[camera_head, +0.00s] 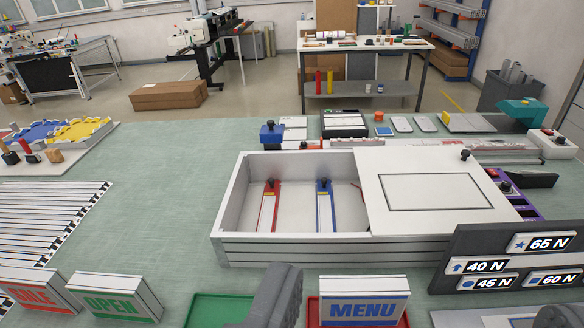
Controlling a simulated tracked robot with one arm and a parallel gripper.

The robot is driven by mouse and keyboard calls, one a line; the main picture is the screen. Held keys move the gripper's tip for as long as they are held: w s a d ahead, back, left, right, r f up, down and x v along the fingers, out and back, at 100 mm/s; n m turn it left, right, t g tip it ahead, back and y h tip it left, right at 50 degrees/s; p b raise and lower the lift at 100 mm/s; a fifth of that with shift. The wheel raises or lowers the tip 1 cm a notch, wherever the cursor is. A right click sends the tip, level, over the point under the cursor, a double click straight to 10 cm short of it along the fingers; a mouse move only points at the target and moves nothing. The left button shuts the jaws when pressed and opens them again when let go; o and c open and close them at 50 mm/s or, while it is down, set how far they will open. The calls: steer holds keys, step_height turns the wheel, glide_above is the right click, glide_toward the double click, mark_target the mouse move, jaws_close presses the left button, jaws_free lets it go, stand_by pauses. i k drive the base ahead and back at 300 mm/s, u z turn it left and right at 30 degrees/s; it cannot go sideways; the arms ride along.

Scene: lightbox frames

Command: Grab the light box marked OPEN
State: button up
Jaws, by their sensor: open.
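The light box marked OPEN (116,299) stands upright at the lower left, white with green letters on its front face. A similar box marked SALE (38,290) in red letters stands just left of it, cut by the picture edge. A box marked MENU (363,302) in blue letters stands at the bottom centre at a red tray (312,312). My gripper (420,295) shows as two dark grey fingers spread wide at the bottom edge. It is open and appears empty. The OPEN box lies to the left of both fingers; the MENU box shows between them in the picture.
A green tray (207,309) lies between the OPEN box and my left finger. A white wooden case (300,246) with a partly covering lid (440,187) stands mid-table. A dark board with force labels (520,256) stands at right. Slats (45,215) lie at left. Green table surface (165,215) is bare left of the case.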

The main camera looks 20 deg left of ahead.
mark_target(123, 297)
steer(key=k, duration=0.5)
steer(key=u, duration=1.95)
steer(key=k, duration=1)
steer(key=z, duration=0.6)
steer(key=i, duration=1)
steer(key=u, duration=0.05)
